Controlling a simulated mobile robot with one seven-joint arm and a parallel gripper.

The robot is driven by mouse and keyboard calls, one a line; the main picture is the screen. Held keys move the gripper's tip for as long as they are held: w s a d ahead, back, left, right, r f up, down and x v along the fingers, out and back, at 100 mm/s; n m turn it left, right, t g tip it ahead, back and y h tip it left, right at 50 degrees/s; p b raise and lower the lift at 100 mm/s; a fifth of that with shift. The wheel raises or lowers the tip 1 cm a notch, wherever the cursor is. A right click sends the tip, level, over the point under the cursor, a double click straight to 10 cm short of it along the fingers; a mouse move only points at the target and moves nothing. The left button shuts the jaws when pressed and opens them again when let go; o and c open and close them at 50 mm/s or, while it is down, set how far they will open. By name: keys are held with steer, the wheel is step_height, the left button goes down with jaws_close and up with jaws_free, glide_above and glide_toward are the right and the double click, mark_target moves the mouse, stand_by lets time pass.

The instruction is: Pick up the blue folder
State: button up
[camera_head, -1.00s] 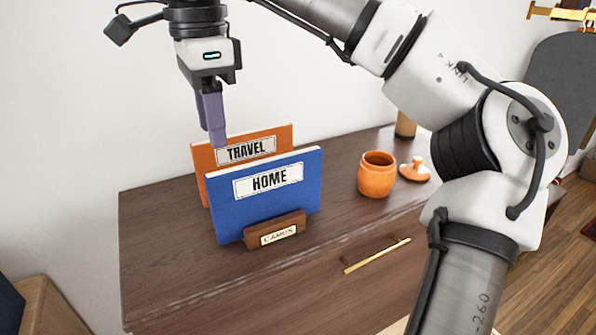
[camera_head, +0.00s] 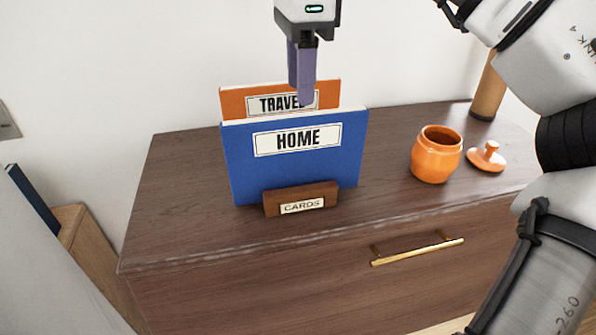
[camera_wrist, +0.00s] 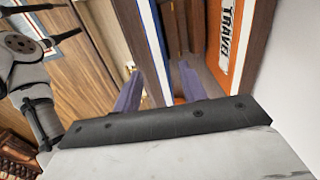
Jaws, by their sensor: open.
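The blue folder (camera_head: 295,165), labelled HOME, stands upright in a wooden holder labelled CARDS (camera_head: 301,199) on a dark wooden dresser (camera_head: 180,205). An orange folder (camera_head: 235,103), labelled TRAVEL, stands upright behind it. My gripper (camera_head: 304,98) is above the folders, its purple fingers pointing down. In the head view its fingertips overlap the TRAVEL label. In the wrist view the two fingers (camera_wrist: 158,88) are apart, with the blue folder's edge (camera_wrist: 154,45) between them and the orange folder (camera_wrist: 225,40) to the right. I see no contact with the blue folder.
An orange jar (camera_head: 437,155) stands open to the right of the folders, with its lid (camera_head: 486,158) beside it. A tan cylinder (camera_head: 488,93) stands at the back right. The dresser front has a brass handle (camera_head: 418,252). The dresser top left of the folders is clear.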

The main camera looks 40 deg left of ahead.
mark_target(297, 115)
step_height(297, 115, down, 4)
steer(key=shift+r, duration=0.2)
steer(key=shift+s+a+f+p, duration=0.1)
steer(key=shift+s+f+p, duration=0.05)
steer(key=shift+f, duration=1.1)
steer(key=shift+s+f+p, duration=0.15)
steer(key=shift+f, duration=1.1)
steer(key=shift+c, duration=0.3)
jaws_close()
